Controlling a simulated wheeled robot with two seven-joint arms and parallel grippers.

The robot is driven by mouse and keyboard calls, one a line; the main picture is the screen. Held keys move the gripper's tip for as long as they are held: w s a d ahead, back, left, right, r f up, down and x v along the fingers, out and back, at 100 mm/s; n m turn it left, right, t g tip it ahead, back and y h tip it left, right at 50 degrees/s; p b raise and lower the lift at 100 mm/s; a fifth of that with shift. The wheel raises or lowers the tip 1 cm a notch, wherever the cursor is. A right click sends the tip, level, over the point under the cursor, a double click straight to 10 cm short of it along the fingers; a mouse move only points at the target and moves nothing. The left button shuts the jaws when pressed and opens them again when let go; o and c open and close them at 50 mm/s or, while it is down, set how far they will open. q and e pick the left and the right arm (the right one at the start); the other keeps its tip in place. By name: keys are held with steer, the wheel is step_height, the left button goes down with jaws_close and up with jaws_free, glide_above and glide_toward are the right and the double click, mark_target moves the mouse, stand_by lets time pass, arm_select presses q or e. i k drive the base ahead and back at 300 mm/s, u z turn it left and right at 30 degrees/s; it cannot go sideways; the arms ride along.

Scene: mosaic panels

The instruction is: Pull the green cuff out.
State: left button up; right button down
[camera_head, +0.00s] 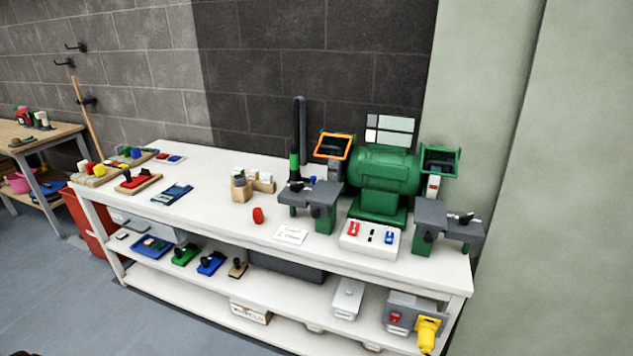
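A green cuff-like band (295,166) sits around the lower part of a dark upright pipe (300,125) at the back of the white bench (225,213). It is left of the green bench grinder (383,182), and I take it to be the green cuff. Its lower end is near the grinder's left grey rest (310,193); I cannot tell how it is joined there. Neither of my grippers is in view.
An orange-framed shield (333,146) stands right of the pipe. A small red object (258,215) and a white card (291,235) lie in front on the bench. A switch box (370,239) sits before the grinder. A brick wall (265,70) is behind.

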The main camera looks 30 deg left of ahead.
mark_target(294, 160)
steer(key=z, duration=3.05)
steer(key=k, duration=2.3)
steer(key=u, duration=2.4)
